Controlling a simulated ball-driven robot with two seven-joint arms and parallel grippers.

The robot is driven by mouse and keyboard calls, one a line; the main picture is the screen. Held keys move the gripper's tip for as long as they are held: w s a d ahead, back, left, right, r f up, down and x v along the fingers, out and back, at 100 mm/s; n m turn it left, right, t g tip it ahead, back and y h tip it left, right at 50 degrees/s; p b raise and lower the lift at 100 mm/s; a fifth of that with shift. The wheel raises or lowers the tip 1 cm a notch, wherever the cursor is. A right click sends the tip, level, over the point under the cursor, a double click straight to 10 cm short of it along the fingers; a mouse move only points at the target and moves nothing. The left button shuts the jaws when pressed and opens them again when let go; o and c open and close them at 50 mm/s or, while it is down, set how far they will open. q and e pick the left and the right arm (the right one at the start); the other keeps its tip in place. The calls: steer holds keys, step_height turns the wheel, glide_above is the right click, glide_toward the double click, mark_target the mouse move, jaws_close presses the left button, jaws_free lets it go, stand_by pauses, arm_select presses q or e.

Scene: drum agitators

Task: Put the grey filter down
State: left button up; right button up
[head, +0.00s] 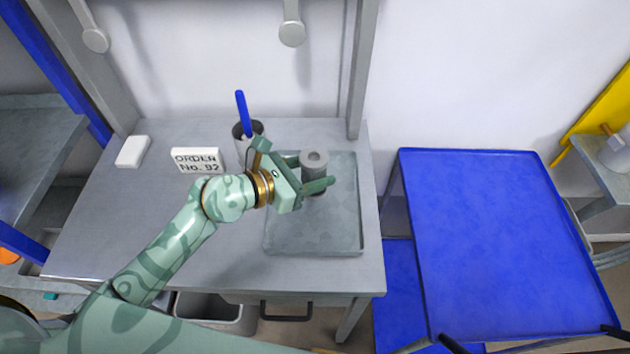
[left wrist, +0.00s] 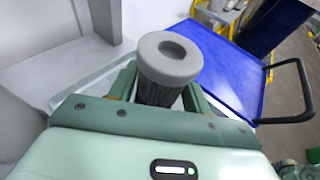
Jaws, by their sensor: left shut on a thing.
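The grey filter (head: 314,162) is a short upright cylinder with a hole in its top. My left gripper (head: 314,184) is shut on it, with the fingers on either side of its body. The filter is over the back part of a shallow grey tray (head: 300,238) on the workbench. I cannot tell whether its base touches the tray. In the left wrist view the filter's round top (left wrist: 170,57) stands between the two fingers (left wrist: 160,92), and its lower part is hidden. My right gripper is not in view.
A dark-topped cup (head: 241,131) holding a blue-handled tool stands close behind my left gripper. An order sign (head: 197,160) and a white block (head: 132,151) sit at the bench's left. A blue cart (head: 500,235) stands to the right. The tray's front is clear.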

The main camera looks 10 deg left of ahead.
arm_select(q)
step_height(320, 180, down, 4)
steer(key=shift+d+r+b, duration=0.15)
steer(key=shift+b, duration=0.7)
steer(key=shift+r, duration=0.15)
steer(key=o, duration=0.5)
steer(key=shift+f, duration=0.2)
steer(key=o, duration=0.5)
steer(key=shift+c, duration=0.2)
steer(key=shift+r, duration=0.25)
steer(key=p+v, duration=0.1)
steer(key=v, duration=1.1)
